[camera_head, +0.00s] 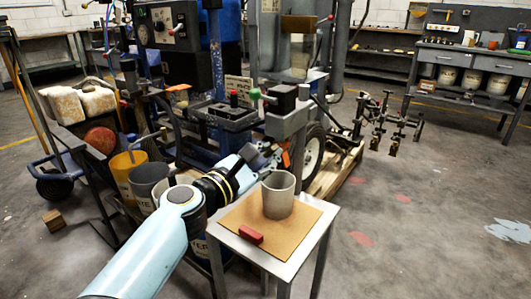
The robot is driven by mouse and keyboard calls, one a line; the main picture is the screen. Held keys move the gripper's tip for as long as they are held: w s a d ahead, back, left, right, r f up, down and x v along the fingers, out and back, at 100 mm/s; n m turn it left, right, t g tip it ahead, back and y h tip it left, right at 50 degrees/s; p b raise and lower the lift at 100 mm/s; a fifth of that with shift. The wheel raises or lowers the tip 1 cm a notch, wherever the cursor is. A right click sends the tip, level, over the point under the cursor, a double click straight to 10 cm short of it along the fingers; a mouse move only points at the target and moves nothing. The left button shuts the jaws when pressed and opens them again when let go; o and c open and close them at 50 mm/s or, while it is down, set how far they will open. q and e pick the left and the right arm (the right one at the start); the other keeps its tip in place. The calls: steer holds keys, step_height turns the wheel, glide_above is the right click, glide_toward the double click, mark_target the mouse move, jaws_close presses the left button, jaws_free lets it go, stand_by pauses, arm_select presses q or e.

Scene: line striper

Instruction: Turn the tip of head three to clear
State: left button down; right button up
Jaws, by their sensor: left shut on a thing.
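My left gripper (266,156) reaches in from the lower left, beyond the small table and in front of the line striper's grey post. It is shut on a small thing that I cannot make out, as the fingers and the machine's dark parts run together. A small orange piece (286,158) shows just to its right. Several spray heads (392,128) hang on a bar at the striper's right side, apart from my gripper. I cannot tell which is head three or how its tip is turned. My right gripper is out of view.
A small metal table (283,268) stands in front, with a tan board (303,217), a grey cup (278,194) and a red block (250,234). Buckets (128,174) stand left beside my arm. A workbench (450,62) is at the back right.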

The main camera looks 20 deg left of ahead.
arm_select(q)
steer(key=n+p, duration=0.1)
steer(key=n, duration=0.3)
steer(key=shift+w+r+n+p, duration=0.1)
steer(key=shift+r+n+p, duration=0.2)
steer(key=shift+r+p, duration=0.1)
steer(key=n, duration=0.2)
steer(key=shift+f+n+p, duration=0.1)
steer(key=shift+n+p, duration=0.25)
steer(key=shift+n, duration=0.05)
steer(key=c, duration=1.4)
jaws_free()
steer(key=shift+d+f, duration=0.1)
steer(key=shift+f, duration=0.05)
steer(key=o, duration=0.7)
steer(key=shift+f, duration=0.15)
